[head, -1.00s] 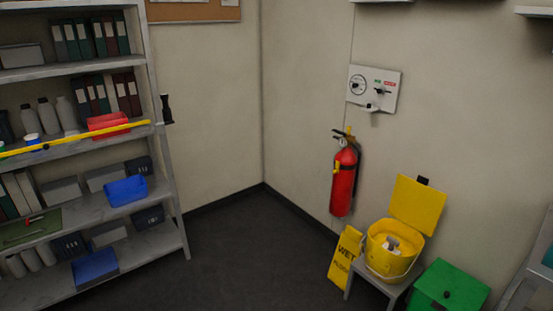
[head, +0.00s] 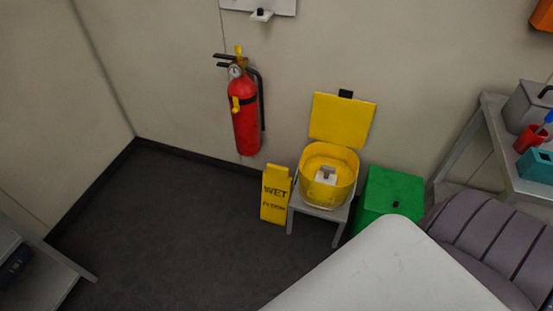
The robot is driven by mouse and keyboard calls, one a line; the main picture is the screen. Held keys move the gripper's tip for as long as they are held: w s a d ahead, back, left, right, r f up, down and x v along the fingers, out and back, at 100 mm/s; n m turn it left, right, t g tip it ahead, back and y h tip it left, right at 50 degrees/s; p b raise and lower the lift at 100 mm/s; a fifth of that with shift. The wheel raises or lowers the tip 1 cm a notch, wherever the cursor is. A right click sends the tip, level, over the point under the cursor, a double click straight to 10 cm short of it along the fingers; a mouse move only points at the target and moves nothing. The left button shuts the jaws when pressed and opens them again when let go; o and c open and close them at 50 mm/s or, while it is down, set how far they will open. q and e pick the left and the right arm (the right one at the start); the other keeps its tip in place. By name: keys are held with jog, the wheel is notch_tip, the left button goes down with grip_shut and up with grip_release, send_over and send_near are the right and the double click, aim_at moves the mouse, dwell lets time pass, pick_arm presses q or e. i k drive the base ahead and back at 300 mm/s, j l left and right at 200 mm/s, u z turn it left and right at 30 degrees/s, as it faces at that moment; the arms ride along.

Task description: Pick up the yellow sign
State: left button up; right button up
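The yellow sign (head: 275,194) stands upright on the dark floor near the wall, with "WET" in dark letters on its face. It is just left of a grey stool (head: 334,214) that carries an open yellow bucket (head: 342,180). The sign's front is in plain sight. Neither of my grippers is in the head view. A pale rounded shape, which may be part of my arm, fills the bottom right and does not cover the sign.
A green bin (head: 391,194) stands right of the stool. A red fire extinguisher (head: 246,123) hangs on the wall above the sign. Shelving with a red cup (head: 530,139) is at right; a shelf corner (head: 62,266) is at lower left. The floor (head: 175,235) left of the sign is clear.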

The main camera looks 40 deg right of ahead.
aim_at(278, 185)
jog(key=i+j+z, duration=0.1)
jog(key=i+z, duration=0.4)
jog(key=i+j+z, duration=0.25)
jog(key=z, duration=0.2)
jog(key=i+j+z, duration=0.3)
jog(key=z, duration=0.2)
